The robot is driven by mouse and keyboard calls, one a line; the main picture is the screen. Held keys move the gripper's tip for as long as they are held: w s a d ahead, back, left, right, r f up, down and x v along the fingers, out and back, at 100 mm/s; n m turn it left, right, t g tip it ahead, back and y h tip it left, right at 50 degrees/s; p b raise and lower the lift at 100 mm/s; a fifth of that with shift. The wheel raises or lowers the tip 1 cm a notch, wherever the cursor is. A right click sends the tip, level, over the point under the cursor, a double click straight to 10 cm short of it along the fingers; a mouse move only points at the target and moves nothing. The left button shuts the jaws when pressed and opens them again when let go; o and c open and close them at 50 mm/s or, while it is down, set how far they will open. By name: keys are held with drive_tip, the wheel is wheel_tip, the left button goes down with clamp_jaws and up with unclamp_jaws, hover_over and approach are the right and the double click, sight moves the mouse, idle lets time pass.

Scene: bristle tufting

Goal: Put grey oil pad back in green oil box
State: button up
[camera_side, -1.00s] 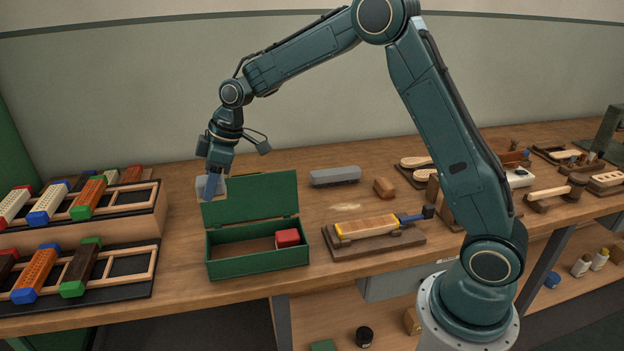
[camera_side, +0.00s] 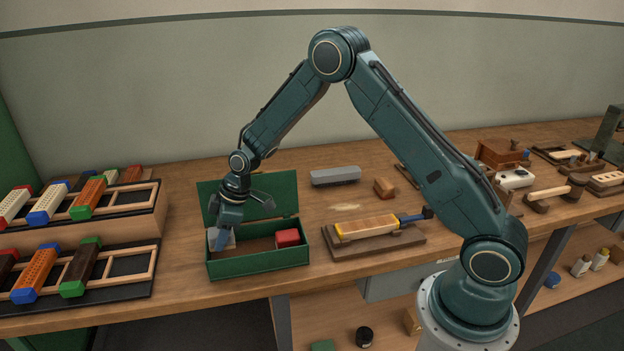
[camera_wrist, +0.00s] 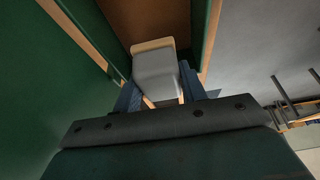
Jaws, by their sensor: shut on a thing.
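The green oil box (camera_side: 262,260) stands on the bench with its lid (camera_side: 275,197) open, tilted up at the back. My gripper (camera_side: 222,243) is shut on the grey oil pad (camera_side: 228,238) at the left end of the box. In the wrist view the grey oil pad (camera_wrist: 155,74) is between my blue fingers, over the box's brown floor (camera_wrist: 150,18) and between its green walls. A light wooden strip shows at the pad's far edge. I cannot tell whether the pad touches the floor. The front wall hides its lower part.
A red block (camera_side: 288,238) sits in the right end of the box. A brush on a wooden stand (camera_side: 370,231) is to the right, and a grey block (camera_side: 335,176) lies behind. Racks of coloured brushes (camera_side: 80,265) stand close on the left.

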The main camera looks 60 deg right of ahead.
drive_tip(key=shift+f, duration=2.1)
drive_tip(key=shift+f, duration=0.15)
drive_tip(key=o, duration=0.9)
drive_tip(key=v, duration=1.2)
drive_tip(key=shift+r, duration=0.2)
